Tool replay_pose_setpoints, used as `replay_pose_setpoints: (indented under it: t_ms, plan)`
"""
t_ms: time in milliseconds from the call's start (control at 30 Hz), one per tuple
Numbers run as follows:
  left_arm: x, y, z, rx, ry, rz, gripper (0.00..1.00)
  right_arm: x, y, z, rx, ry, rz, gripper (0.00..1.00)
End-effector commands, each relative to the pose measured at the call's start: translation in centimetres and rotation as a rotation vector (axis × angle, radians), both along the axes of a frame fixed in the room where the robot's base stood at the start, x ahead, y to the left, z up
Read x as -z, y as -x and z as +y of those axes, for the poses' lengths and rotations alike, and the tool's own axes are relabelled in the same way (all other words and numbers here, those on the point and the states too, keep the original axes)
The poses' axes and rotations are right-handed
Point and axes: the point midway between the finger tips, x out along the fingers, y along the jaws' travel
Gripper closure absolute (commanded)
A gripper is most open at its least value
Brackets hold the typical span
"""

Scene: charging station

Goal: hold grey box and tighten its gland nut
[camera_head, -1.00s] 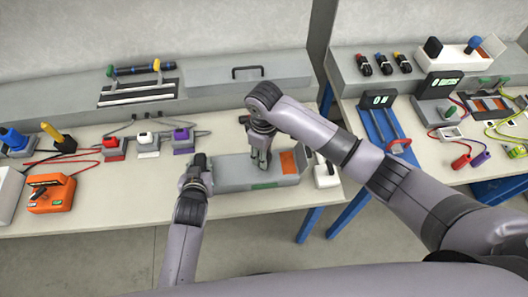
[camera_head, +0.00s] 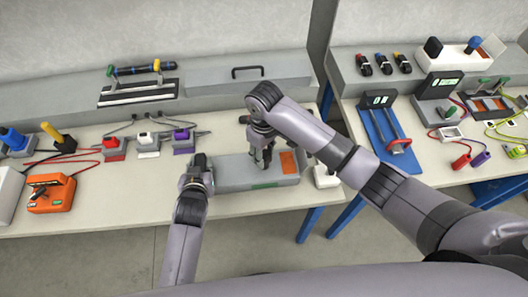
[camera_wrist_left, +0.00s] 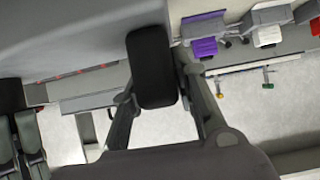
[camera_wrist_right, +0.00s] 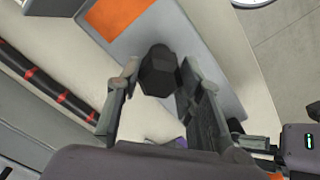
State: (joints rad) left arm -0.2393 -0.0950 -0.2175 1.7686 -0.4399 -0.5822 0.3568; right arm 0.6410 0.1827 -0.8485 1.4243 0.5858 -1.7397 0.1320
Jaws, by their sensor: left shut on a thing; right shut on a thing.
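The grey box (camera_head: 233,174) lies on the near bench, with an orange patch (camera_head: 289,162) at its right end. My left gripper (camera_head: 197,172) is at the box's left end. In the left wrist view it is shut on a rounded black block (camera_wrist_left: 152,68) beside the box's grey wall (camera_wrist_left: 65,35). My right gripper (camera_head: 263,160) reaches down over the box, right of its middle. In the right wrist view its fingers are shut on a dark faceted piece (camera_wrist_right: 158,72), which looks like the gland nut. The box (camera_wrist_right: 184,32) shows behind it. The fingertips are partly hidden in the head view.
A white block (camera_head: 326,177) stands just right of the box. Red, white and purple connectors (camera_head: 184,144) sit behind it to the left. An orange device (camera_head: 50,193) is at the far left. A gap separates this bench from the right bench.

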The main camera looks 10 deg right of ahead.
Motion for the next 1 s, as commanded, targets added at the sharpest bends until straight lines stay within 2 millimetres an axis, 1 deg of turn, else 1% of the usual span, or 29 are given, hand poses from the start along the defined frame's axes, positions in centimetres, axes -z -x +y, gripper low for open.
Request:
replay_pose_setpoints:
  t_ms: [67, 100, 367, 400, 667, 767, 867, 1000]
  plan:
    - [0.1, 0.1, 0.0, 0.001, -0.001, 0.002, 0.96, 0.0, -0.1, 0.0, 0.000, 0.000, -0.002, 0.94]
    - [0.1, 0.0, 0.0, 0.001, -0.001, 0.002, 0.96, 0.0, -0.1, 0.0, -0.001, 0.000, -0.002, 0.64]
    - [0.1, 0.0, 0.0, 0.001, -0.001, 0.002, 0.96, 0.0, 0.0, 0.0, -0.001, -0.001, -0.001, 0.47]
    - [0.1, 0.0, 0.0, 0.001, -0.001, 0.002, 0.96, 0.0, 0.0, 0.0, -0.002, -0.001, -0.001, 0.45]
    - [0.1, 0.0, 0.0, 0.001, -0.001, 0.002, 0.96, -0.1, 0.0, 0.0, -0.002, 0.000, 0.000, 0.45]
    - [0.1, 0.0, 0.0, 0.001, -0.001, 0.002, 0.96, -0.6, -0.1, 0.0, -0.002, -0.002, -0.002, 0.45]
    - [0.1, 0.0, 0.0, 0.001, -0.001, 0.002, 0.96, -2.0, -0.1, 0.1, -0.003, -0.002, -0.004, 0.45]
    - [0.1, 0.0, 0.0, 0.001, -0.001, 0.002, 0.96, -5.0, -0.1, 0.1, -0.003, -0.002, -0.005, 0.45]
